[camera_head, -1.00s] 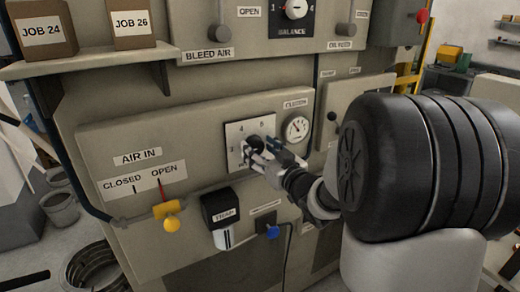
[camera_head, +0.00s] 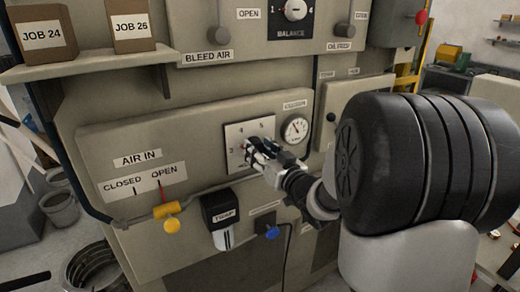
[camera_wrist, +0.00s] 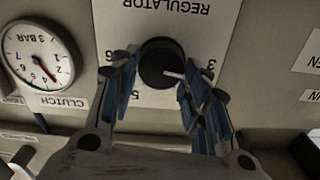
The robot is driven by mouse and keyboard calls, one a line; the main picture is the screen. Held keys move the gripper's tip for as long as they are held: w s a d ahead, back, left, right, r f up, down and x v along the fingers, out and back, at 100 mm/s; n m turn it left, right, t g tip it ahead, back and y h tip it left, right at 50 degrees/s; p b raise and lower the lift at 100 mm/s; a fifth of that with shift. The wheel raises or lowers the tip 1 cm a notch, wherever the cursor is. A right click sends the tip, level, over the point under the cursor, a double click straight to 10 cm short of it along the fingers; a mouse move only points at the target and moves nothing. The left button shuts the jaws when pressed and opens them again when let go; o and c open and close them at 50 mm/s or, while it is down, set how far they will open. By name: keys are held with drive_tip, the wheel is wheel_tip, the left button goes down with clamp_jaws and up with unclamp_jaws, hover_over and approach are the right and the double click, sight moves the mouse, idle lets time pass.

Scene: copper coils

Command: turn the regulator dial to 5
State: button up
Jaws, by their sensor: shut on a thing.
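The regulator dial (camera_wrist: 160,60) is a round black knob on a white plate (camera_wrist: 190,25). In the wrist view the plate appears upside down, and the white pointer mark on the knob points right and slightly down, toward the 3. In the head view my gripper (camera_head: 254,148) covers most of the dial, in front of the plate (camera_head: 232,137).
A round clutch gauge (camera_head: 295,129) sits right of the dial plate. Below are a black-topped filter (camera_head: 218,208), a blue knob (camera_head: 272,232) and a yellow air valve (camera_head: 168,211). A shelf (camera_head: 90,64) with two job boxes is at upper left.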

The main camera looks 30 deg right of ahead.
drive_tip(key=m+p, duration=0.2)
drive_tip(key=m, duration=0.3)
drive_tip(key=shift+d, duration=0.1)
drive_tip(key=m+p, duration=0.3)
drive_tip(key=m, duration=0.2)
drive_tip(key=shift+d+m, duration=0.1)
drive_tip(key=shift+m, duration=0.3)
drive_tip(key=m+p, duration=0.1)
drive_tip(key=m, duration=0.1)
drive_tip(key=m+p, duration=0.1)
drive_tip(key=m, duration=0.2)
drive_tip(key=shift+f+m+p, duration=0.2)
drive_tip(key=shift+m+p, duration=0.1)
drive_tip(key=shift+p, duration=0.05)
drive_tip(key=m+p, duration=0.2)
drive_tip(key=m, duration=0.3)
drive_tip(key=shift+f+m, duration=0.15)
drive_tip(key=shift+m, duration=0.15)
drive_tip(key=shift+p, duration=0.3)
drive_tip(key=o, duration=1)
drive_tip(key=shift+f, duration=0.1)
